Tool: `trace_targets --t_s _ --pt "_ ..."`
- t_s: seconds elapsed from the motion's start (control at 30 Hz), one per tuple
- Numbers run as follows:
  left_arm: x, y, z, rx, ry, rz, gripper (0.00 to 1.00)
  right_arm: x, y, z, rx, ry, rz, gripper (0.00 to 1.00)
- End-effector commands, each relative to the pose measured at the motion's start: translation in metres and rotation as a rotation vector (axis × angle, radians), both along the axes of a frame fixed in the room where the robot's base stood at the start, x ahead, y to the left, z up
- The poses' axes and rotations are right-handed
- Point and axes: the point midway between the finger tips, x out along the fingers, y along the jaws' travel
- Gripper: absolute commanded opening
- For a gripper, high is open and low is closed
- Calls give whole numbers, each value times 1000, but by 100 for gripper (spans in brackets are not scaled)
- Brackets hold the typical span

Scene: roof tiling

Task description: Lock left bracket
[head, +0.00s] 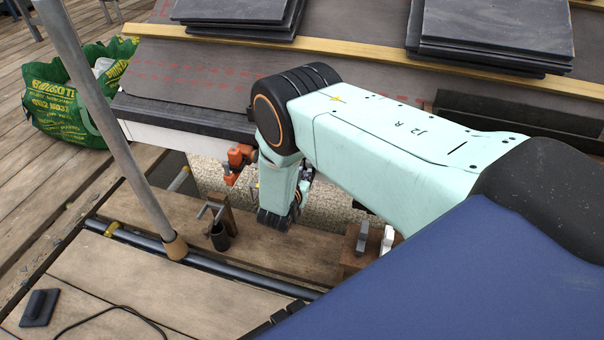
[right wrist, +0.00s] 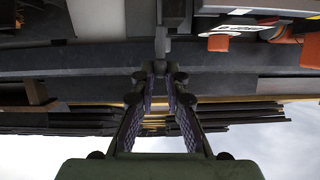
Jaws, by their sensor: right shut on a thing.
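In the right wrist view my right gripper (right wrist: 160,78) has its fingers closed together on a small grey tab (right wrist: 160,45), which sits against a long dark edge under the eave. I take this tab to be part of the left bracket, but its shape is mostly hidden by the fingertips. In the head view my right forearm (head: 280,185) hangs down at the eave's left end and hides most of the gripper and the bracket. An orange clamp-like part (head: 238,160) shows just left of the forearm; orange parts (right wrist: 285,35) also show in the wrist view. My left gripper is not in view.
A grey scaffold pole (head: 110,130) slants up at the left. A dark cup (head: 220,238) with a hooked tool and a wooden block (head: 355,262) with grey pieces stand on the planks. Slate stacks (head: 490,30) lie on the roof. A green bag (head: 60,100) stands left.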

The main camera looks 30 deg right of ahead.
Motion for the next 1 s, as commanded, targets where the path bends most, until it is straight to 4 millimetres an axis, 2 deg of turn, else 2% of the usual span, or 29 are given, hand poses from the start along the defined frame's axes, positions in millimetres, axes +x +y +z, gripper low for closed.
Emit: trace_targets --t_s 0.5,0.77,1.0 --pt "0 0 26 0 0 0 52 -17 -14 -5 256 -295 -1 0" --pt "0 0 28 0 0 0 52 -26 -21 -13 416 -484 0 0" --pt "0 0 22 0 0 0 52 -31 -25 -23 565 -658 2 0"
